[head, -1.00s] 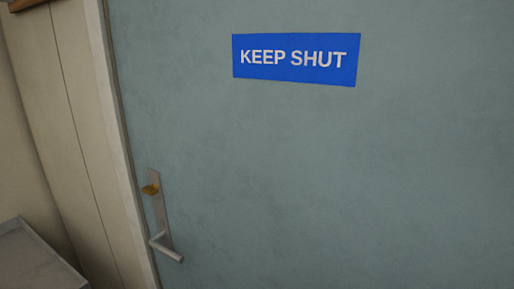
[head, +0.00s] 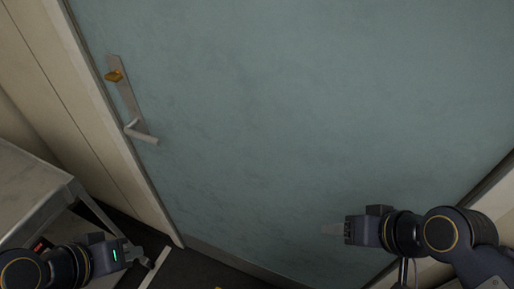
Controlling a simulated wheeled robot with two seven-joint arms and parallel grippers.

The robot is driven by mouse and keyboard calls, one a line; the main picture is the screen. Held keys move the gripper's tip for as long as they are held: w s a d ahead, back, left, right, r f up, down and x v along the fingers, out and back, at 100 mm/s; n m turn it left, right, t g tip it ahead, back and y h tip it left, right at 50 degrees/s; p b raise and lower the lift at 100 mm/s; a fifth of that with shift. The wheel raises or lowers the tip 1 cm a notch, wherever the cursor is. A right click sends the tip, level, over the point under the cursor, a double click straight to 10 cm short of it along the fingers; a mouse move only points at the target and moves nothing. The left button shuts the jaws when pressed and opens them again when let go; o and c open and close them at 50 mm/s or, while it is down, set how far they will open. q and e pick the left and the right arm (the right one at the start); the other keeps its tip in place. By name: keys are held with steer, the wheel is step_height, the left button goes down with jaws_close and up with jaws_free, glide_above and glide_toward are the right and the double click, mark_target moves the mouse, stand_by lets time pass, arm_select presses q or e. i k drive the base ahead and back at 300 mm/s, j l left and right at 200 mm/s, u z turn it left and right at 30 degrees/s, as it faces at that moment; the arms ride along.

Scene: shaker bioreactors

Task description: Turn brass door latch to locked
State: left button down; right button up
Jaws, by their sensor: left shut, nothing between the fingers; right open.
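The brass latch (head: 114,76) is a small knob at the top of a grey metal plate on the left side of the blue-green door (head: 270,120). It looks roughly crosswise to the plate. The grey lever handle (head: 141,132) sits below it, pointing right. My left gripper (head: 142,258) is low at the left, shut and empty, well below and apart from the latch. My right gripper (head: 330,229) is at the lower right in front of the door, open and empty, far from the latch.
A grey table (head: 38,182) stands at the left beside the pale door frame (head: 128,175). The dark floor (head: 205,265) shows below. The door surface around the latch is unobstructed.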

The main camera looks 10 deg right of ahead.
mark_target(115, 76)
steer(key=j+u, duration=0.7)
steer(key=u, duration=0.15)
steer(key=i+j+u, duration=0.15)
steer(key=j+u, duration=0.25)
steer(key=l, duration=0.1)
